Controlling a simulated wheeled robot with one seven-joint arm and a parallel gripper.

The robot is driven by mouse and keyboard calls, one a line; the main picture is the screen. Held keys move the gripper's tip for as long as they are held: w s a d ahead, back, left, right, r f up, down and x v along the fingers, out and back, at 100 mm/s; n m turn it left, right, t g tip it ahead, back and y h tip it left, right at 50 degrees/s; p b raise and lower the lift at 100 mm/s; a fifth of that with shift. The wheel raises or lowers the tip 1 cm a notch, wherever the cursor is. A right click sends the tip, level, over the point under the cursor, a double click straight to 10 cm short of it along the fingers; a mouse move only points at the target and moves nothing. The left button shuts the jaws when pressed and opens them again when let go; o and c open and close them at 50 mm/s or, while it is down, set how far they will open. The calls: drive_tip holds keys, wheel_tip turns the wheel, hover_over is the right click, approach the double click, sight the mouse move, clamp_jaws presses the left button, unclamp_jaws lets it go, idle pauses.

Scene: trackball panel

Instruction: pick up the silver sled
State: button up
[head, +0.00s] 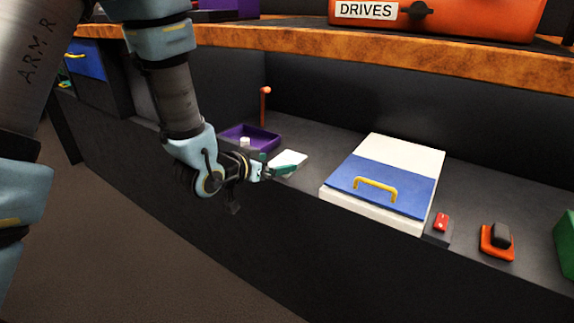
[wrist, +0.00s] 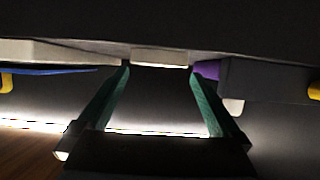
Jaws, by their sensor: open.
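A small pale flat piece (head: 290,158) lies on the dark counter between the purple tray and the white box. It is the likeliest silver sled, though it looks nearly white and I cannot be sure. In the wrist view a pale slab (wrist: 160,59) shows just beyond and between my fingertips, apparently the same piece. My gripper (head: 281,166) is at the counter's front edge, close in front of the piece. In the wrist view my gripper (wrist: 160,69) has its two green fingers wide apart with nothing between them. I cannot tell whether a fingertip touches the piece.
A purple tray (head: 236,131) lies left of the piece, with a white knob-like thing (head: 245,142) beside my gripper. To the right stand a white box with a blue panel (head: 385,182) and yellow handle (head: 376,184), then a red switch (head: 441,222). An orange-wood shelf (head: 300,49) overhangs behind.

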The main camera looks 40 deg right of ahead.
sight(287, 160)
drive_tip(key=x, duration=0.4)
drive_tip(key=shift+d+b, duration=0.3)
drive_tip(key=shift+b, duration=0.05)
drive_tip(key=c, duration=1.3)
drive_tip(key=shift+o, duration=0.2)
